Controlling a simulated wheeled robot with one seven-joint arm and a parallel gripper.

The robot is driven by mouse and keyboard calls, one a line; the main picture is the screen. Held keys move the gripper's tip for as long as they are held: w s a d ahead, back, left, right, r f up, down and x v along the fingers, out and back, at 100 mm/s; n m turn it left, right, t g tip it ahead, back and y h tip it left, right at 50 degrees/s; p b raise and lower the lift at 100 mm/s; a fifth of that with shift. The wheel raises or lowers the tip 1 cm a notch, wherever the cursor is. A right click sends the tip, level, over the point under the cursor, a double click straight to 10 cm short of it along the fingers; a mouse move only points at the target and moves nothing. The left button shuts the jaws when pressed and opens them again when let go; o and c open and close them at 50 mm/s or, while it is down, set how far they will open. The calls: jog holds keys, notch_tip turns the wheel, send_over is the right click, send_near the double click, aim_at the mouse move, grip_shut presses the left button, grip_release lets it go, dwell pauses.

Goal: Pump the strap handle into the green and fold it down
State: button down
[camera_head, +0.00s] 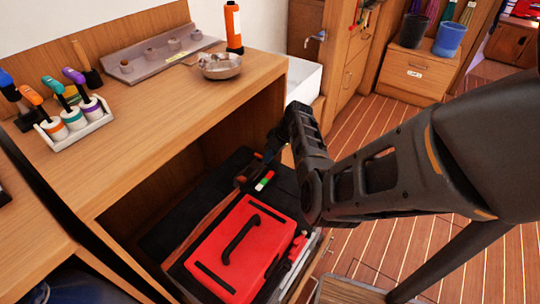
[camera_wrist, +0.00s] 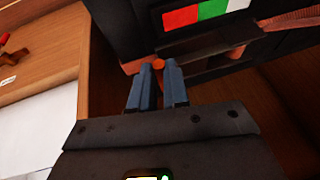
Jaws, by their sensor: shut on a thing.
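The tension gauge (camera_head: 264,181), a strip with red, green and white bands, sits on a dark body in the low bay under the counter. In the wrist view the gauge (camera_wrist: 208,14) fills the top. My gripper (camera_wrist: 159,64) has its two blue-grey fingers close together, with a small orange piece of the strap handle (camera_wrist: 158,64) between the tips. In the head view my gripper (camera_head: 268,152) reaches in beside the gauge from the right. Most of the handle is hidden, and its angle is hard to tell. I cannot make out any pointer on the gauge.
A red case (camera_head: 238,248) with a black handle lies just in front of the gauge. The wooden counter (camera_head: 170,100) overhangs the bay and carries a rack of coloured bottles (camera_head: 76,118), a metal bowl (camera_head: 220,68) and an orange bottle (camera_head: 233,28). Open floor lies to the right.

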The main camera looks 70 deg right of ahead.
jog(key=shift+r, duration=0.1)
jog(key=r+p, duration=0.1)
jog(key=a+r+h+p, duration=0.1)
jog(key=p, duration=0.1)
jog(key=shift+w+h, duration=0.1)
jog(key=shift+h, duration=0.2)
jog(key=w+a+r+n+g+h+p, duration=0.2)
jog(key=a+r+h+p, duration=0.2)
jog(key=a+h, duration=0.4)
jog(key=shift+a+r, duration=0.8)
jog(key=shift+a, duration=0.4)
jog(key=c, duration=1.1)
grip_release()
jog(key=shift+w+d, duration=0.1)
jog(key=shift+w+r+p, duration=0.1)
jog(key=shift+r+p, duration=0.2)
